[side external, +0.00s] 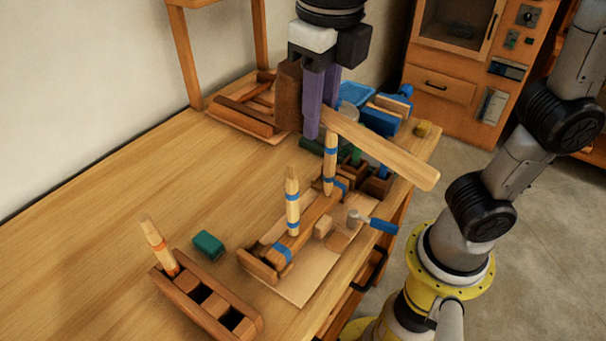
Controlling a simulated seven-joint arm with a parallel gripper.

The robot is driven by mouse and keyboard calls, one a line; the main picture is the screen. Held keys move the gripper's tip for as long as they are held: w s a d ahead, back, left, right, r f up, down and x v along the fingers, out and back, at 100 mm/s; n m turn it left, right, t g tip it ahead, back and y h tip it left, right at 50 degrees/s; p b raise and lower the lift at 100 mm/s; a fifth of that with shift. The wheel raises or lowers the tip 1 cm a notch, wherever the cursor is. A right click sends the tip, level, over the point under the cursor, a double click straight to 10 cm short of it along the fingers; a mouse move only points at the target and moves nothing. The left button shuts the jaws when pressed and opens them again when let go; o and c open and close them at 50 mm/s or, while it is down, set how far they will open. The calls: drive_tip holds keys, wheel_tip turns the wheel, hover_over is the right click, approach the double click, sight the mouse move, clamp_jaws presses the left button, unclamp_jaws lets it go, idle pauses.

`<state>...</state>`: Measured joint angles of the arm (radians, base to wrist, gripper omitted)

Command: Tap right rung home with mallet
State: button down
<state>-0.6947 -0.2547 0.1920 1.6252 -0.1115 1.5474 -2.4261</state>
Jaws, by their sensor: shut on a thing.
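My gripper (319,118), with purple fingers, is shut on the wooden mallet (385,152) in the side external view. The mallet's pale handle slants down to the right, and its dark brown head (288,92) is left of the fingers. The right rung (329,163), pale with blue bands, stands upright in the wooden rail (309,217). Its top is close to the handle in the picture; I cannot tell the gap. The left rung (292,205), also blue-banded, stands upright in the same rail. The mallet head is up and left of both rungs.
A wooden rack (207,300) at the front left holds an orange-banded rung (158,244), tilted. A green block (208,244) and a blue-handled tool (381,225) lie near the rail. Blue clamps and small bins crowd the back right. The table's left side is clear.

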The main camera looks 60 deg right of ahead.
drive_tip(key=shift+s+d+r, duration=0.2)
drive_tip(key=shift+s+r, duration=0.05)
drive_tip(key=w+d+r+m+g, duration=0.1)
drive_tip(key=w+d+r+m, duration=0.15)
drive_tip(key=d+m, duration=0.5)
drive_tip(key=shift+n+y, duration=0.4)
drive_tip(key=shift+n, duration=0.35)
drive_tip(key=shift+s+d+f, duration=0.15)
drive_tip(key=shift+d+f, duration=0.2)
drive_tip(key=shift+f, duration=0.5)
drive_tip(key=shift+s+d+f, duration=0.1)
drive_tip(key=shift+d+f, duration=0.2)
drive_tip(key=shift+f, duration=0.5)
drive_tip(key=shift+s+d+f, duration=0.15)
drive_tip(key=shift+d+f, duration=0.2)
drive_tip(key=shift+f, duration=0.5)
drive_tip(key=shift+f, duration=0.1)
